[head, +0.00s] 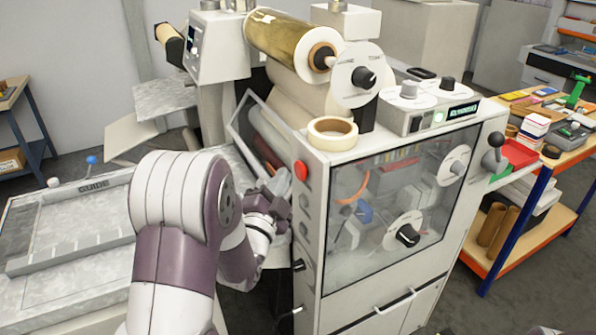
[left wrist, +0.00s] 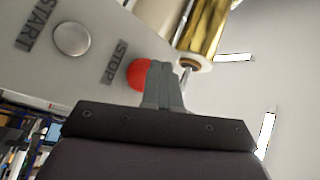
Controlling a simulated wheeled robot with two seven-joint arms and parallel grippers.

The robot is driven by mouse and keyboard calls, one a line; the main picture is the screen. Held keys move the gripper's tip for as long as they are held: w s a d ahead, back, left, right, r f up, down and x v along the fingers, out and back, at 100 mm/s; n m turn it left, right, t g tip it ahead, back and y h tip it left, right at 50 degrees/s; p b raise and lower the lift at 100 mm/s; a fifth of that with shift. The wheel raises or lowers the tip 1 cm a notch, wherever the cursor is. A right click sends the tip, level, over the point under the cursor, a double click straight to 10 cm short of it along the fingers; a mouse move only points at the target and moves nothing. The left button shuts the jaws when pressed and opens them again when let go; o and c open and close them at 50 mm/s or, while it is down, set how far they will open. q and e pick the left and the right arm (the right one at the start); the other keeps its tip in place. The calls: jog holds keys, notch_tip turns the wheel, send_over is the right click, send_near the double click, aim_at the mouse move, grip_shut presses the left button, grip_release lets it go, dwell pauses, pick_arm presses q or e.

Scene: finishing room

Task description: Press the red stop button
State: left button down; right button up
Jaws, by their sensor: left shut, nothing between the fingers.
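The red stop button (head: 301,171) sits on the upper left edge of the white machine's front face. In the left wrist view the round red button (left wrist: 137,75) is beside a STOP label, its right side hidden by my fingers. My left gripper (head: 281,184) is beside the button, to its left and slightly lower in the head view. In the left wrist view my left gripper (left wrist: 162,66) is shut with nothing between its fingers, the tips overlapping the button's edge. I cannot tell whether they touch it. My right gripper is not in view.
A silver button (left wrist: 72,39) marked START is near the stop button. A tape roll (head: 332,133) lies on the machine's top, below a gold foil roll (head: 290,42). A grey guide table (head: 70,262) is at left, a cluttered workbench (head: 556,160) at right.

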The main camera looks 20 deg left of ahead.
pick_arm(q)
jog(key=shift+w+d, duration=0.1)
dwell(0.6)
jog(key=shift+w+d+b, duration=0.2)
jog(key=shift+w+b, duration=0.05)
jog(key=shift+b, duration=0.1)
jog(key=shift+w+d, duration=0.25)
jog(key=shift+w, duration=0.05)
dwell(0.6)
jog(key=shift+s+a+b, duration=0.55)
jog(key=shift+s, duration=0.1)
